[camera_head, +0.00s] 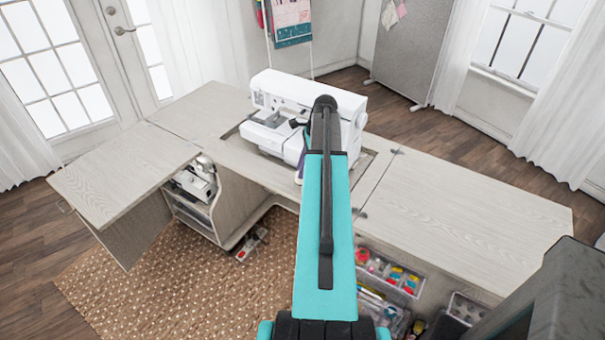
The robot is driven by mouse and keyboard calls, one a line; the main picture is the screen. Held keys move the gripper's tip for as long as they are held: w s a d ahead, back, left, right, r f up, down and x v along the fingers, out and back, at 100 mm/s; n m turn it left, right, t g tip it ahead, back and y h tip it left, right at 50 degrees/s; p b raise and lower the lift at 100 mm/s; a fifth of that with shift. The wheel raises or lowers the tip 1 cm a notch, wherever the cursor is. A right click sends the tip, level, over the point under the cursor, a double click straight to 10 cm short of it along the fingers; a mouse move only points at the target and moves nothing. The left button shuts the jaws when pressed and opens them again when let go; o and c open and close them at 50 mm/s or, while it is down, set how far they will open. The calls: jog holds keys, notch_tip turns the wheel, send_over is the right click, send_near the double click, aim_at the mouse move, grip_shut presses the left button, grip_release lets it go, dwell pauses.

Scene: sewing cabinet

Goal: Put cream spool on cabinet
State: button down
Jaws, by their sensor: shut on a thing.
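My teal arm runs up the middle of the view, ending at a dark joint over the sewing machine. My gripper's fingers do not show; the arm hides whatever lies behind it. A thin strip of dark purple with a small pale end shows at the arm's left edge, in front of the machine; I cannot tell what it is. No cream spool can be made out for certain. The sewing cabinet (455,213) has a pale wood top, with a broad bare panel right of the arm and another top section at the left.
A white sewing machine (285,92) is set in the middle of the cabinet top. An open leaf (118,172) extends at the left. Clear bins (390,274) with colourful items sit below the right top. A patterned rug (180,280) lies in front.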

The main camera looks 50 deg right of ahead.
jog(key=shift+f+p, duration=0.55)
jog(key=shift+f, duration=1.05)
jog(key=c, duration=1.5)
grip_release()
jog(key=shift+o, duration=0.2)
jog(key=shift+r, duration=0.15)
jog(key=b+v, duration=0.3)
jog(key=v, duration=0.8)
jog(key=shift+s+r, duration=0.15)
jog(key=shift+r, duration=0.2)
jog(key=shift+d, duration=0.1)
